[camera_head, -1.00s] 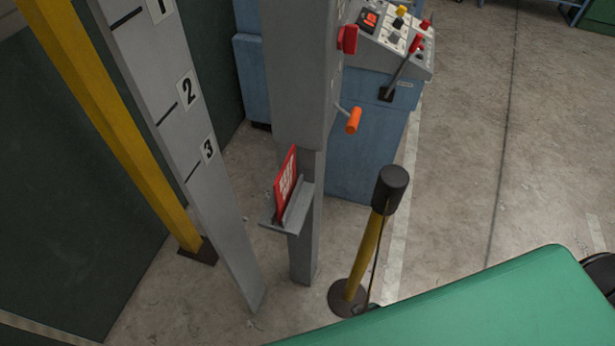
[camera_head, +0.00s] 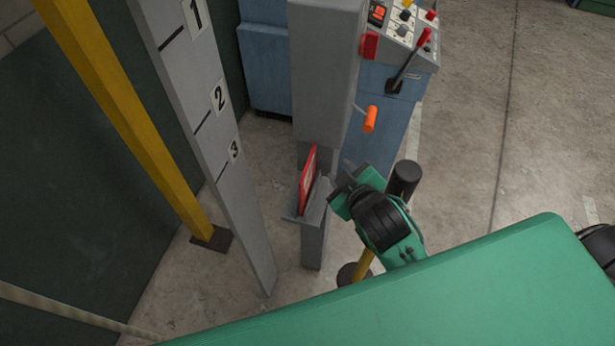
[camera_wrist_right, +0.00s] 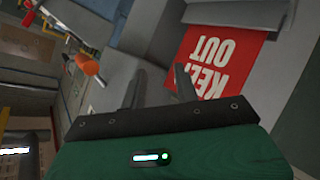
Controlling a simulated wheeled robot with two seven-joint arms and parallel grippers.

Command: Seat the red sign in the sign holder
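The red sign (camera_head: 307,182) with white lettering stands tilted in or against the grey sign holder (camera_head: 318,207), a small ledge on the grey post. I cannot tell whether it is fully seated. In the right wrist view the sign (camera_wrist_right: 222,62) reads "KEEP OUT", upside down, at the upper right. My right gripper (camera_head: 342,180) is just right of the holder. In the wrist view its two dark fingers (camera_wrist_right: 158,86) are apart with nothing held between them; the sign shows beyond the right finger. My left gripper is not in view.
An orange-handled crank (camera_head: 370,119) sticks out above my right gripper. A blue cabinet with a control panel (camera_head: 403,32) stands behind. A black-topped yellow post (camera_head: 404,178) is close to my right arm. A grey numbered board (camera_head: 212,130) and yellow beam (camera_head: 120,115) stand left.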

